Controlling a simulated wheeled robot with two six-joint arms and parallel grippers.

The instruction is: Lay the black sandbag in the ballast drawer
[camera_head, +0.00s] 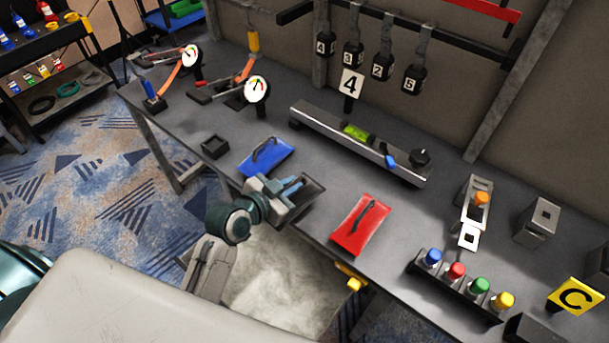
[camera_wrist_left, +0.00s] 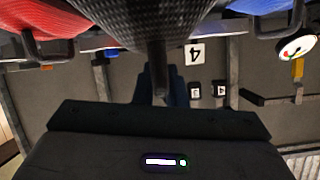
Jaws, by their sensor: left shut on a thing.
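My left gripper (camera_head: 290,190) is shut on the black sandbag (camera_head: 312,194), which lies at or just above the front edge of the workbench; I cannot tell if it touches the top. In the left wrist view the dark woven sandbag (camera_wrist_left: 150,22) fills the top middle, its strap pointing toward my gripper. A blue sandbag (camera_head: 265,158) lies left of it and a red sandbag (camera_head: 361,224) right of it, both on the bench. A yellow handle (camera_head: 350,276) shows under the front edge, perhaps the drawer's; the drawer's inside is not visible. My right gripper is not in view.
Behind the bags lies a long metal rail (camera_head: 350,140) with a green level. A small black tray (camera_head: 214,146) sits at left. A rack of coloured knobs (camera_head: 465,284) stands at the front right. Numbered black weights (camera_head: 382,65) hang behind. Bare bench lies around the red bag.

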